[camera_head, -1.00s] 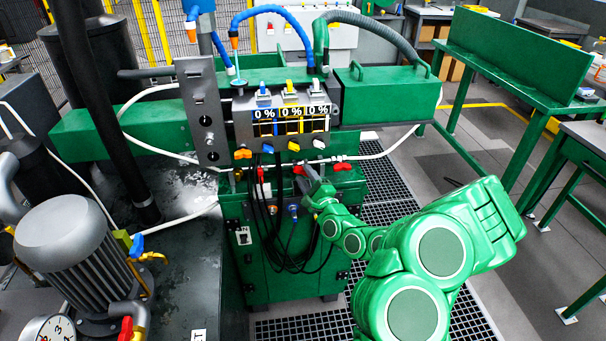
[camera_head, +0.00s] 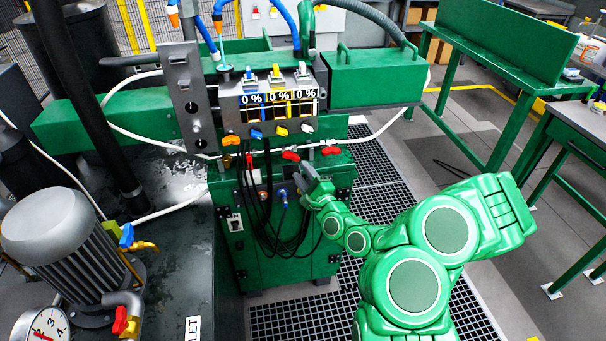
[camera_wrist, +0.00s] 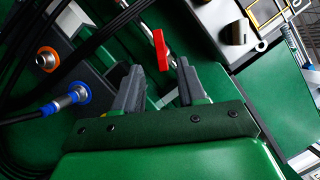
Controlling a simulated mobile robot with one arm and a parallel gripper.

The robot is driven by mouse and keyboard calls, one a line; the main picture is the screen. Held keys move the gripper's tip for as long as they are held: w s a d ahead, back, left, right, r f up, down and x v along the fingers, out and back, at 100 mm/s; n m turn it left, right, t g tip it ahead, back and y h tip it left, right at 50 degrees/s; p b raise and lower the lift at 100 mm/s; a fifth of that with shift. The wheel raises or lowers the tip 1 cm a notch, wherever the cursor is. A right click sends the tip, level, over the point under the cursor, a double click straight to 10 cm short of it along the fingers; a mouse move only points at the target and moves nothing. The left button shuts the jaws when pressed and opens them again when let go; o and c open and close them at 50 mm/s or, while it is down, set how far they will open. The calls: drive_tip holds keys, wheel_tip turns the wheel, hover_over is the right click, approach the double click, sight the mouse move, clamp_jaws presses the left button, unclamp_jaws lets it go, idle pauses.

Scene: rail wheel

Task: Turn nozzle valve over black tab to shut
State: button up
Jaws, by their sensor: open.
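My gripper (camera_head: 312,184) is open and empty, low in front of the green cabinet, just below a red valve handle (camera_head: 290,155) on the pipe line under the nozzle panel. In the wrist view the two grey fingers (camera_wrist: 158,82) stand apart. A red handle (camera_wrist: 160,50) shows beyond and between their tips, and nothing is gripped. Another red valve handle (camera_head: 330,151) sits to the right on the same line. Orange, blue, yellow and white nozzle knobs (camera_head: 281,131) line the panel's lower edge. I cannot make out a black tab clearly.
Black cables (camera_head: 268,215) hang left of my gripper. Hose fittings with an orange ring (camera_wrist: 46,60) and a blue ring (camera_wrist: 76,96) are near the left finger. A dark knob (camera_wrist: 237,34) is at upper right. A green bench (camera_head: 490,90) stands at the right, with open floor before it.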

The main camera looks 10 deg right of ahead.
drive_tip(key=shift+a+r, duration=0.15)
drive_tip(key=c, duration=0.4)
drive_tip(key=a+r+n+g+y, duration=0.1)
drive_tip(key=n, duration=0.1)
drive_tip(key=a+r+n+g+y, duration=0.1)
drive_tip(key=n, duration=0.1)
drive_tip(key=a+r+n+g+y, duration=0.1)
drive_tip(key=n+y, duration=0.1)
drive_tip(key=shift+s+a+r, duration=0.1)
drive_tip(key=shift+s+a, duration=0.1)
drive_tip(key=shift+s, duration=0.15)
clamp_jaws()
drive_tip(key=s+d+r+n+g+h, duration=0.2)
drive_tip(key=d+r+n+g+h, duration=0.45)
drive_tip(key=d+r+n, duration=0.35)
drive_tip(key=n, duration=0.1)
approach(291, 156)
drive_tip(key=w+d+f, duration=0.1)
drive_tip(key=w+f, duration=0.4)
drive_tip(key=shift+w, duration=0.2)
